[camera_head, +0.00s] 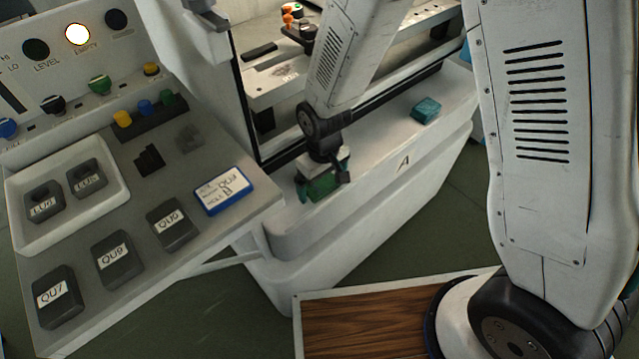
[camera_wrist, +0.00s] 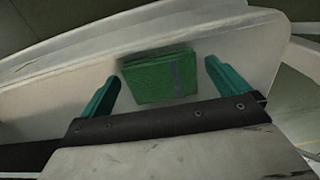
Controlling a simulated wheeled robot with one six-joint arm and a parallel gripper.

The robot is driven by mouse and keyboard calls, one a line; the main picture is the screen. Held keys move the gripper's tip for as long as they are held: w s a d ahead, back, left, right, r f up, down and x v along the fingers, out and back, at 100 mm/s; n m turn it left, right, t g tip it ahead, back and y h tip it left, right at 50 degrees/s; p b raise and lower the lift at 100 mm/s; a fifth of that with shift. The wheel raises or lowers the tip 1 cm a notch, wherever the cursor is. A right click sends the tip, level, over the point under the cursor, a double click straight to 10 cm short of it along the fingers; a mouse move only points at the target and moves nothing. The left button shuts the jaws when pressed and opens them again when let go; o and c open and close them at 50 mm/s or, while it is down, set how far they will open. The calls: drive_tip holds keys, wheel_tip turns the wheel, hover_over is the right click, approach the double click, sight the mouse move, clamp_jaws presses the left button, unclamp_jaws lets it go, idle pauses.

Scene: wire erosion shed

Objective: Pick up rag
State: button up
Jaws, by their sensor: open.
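The rag (camera_wrist: 158,78) is a green folded cloth with a grey stripe near its right side. It lies flat on the pale machine ledge. In the head view the rag (camera_head: 321,187) shows below my gripper, partly hidden by it. My gripper (camera_head: 323,180) is over the ledge, pointing down, with its jaws open. In the wrist view my gripper (camera_wrist: 162,74) has one teal finger on each side of the rag, with a gap to each. I cannot tell how far above the ledge the fingertips are.
A teal block-like item (camera_head: 426,110) lies farther right on the ledge (camera_head: 375,165). The machine's dark-framed opening is behind my arm. At left, a grey console (camera_head: 150,205) carries labelled dark blocks, a white tray (camera_head: 122,190) and a blue-edged card (camera_head: 224,191).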

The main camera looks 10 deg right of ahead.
drive_tip(key=shift+f, duration=0.1)
drive_tip(key=c, duration=0.9)
